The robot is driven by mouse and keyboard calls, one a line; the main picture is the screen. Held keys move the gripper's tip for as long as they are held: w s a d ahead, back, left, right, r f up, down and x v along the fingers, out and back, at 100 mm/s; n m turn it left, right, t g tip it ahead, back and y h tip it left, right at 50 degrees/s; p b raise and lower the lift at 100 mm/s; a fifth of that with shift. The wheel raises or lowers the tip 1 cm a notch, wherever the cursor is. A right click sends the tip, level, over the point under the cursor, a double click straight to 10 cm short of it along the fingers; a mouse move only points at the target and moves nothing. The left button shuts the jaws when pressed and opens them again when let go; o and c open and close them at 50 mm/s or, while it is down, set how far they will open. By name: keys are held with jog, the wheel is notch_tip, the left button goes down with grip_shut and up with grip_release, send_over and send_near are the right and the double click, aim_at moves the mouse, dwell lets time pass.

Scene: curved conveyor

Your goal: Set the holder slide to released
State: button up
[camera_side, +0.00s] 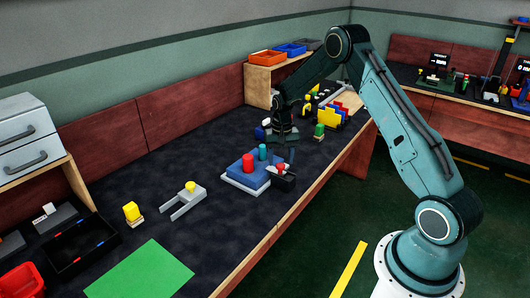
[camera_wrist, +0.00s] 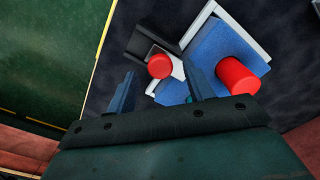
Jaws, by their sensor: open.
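The holder slide appears to be the small dark block with a red knob (camera_side: 281,168) at the near right corner of the blue fixture (camera_side: 238,172). In the wrist view the red knob (camera_wrist: 160,66) lies between and beyond my fingers, beside a dark bracket (camera_wrist: 143,38) and the blue block (camera_wrist: 215,45). A tall red cylinder (camera_side: 248,162) and a teal cylinder (camera_side: 263,152) stand on the fixture.
A grey fork-shaped piece (camera_side: 185,203) with a yellow knob and a yellow block (camera_side: 132,212) stand to the left. A green block (camera_side: 319,130) and a yellow rack (camera_side: 333,116) stand behind on the right. The dark table between fixture and fork is clear.

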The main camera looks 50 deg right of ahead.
jog(key=shift+f, duration=0.95)
grip_shut()
jog(key=shift+s, duration=1.85)
grip_release()
jog(key=shift+r, duration=0.15)
notch_tip(320, 180, up, 14)
jog(key=shift+f, duration=0.2)
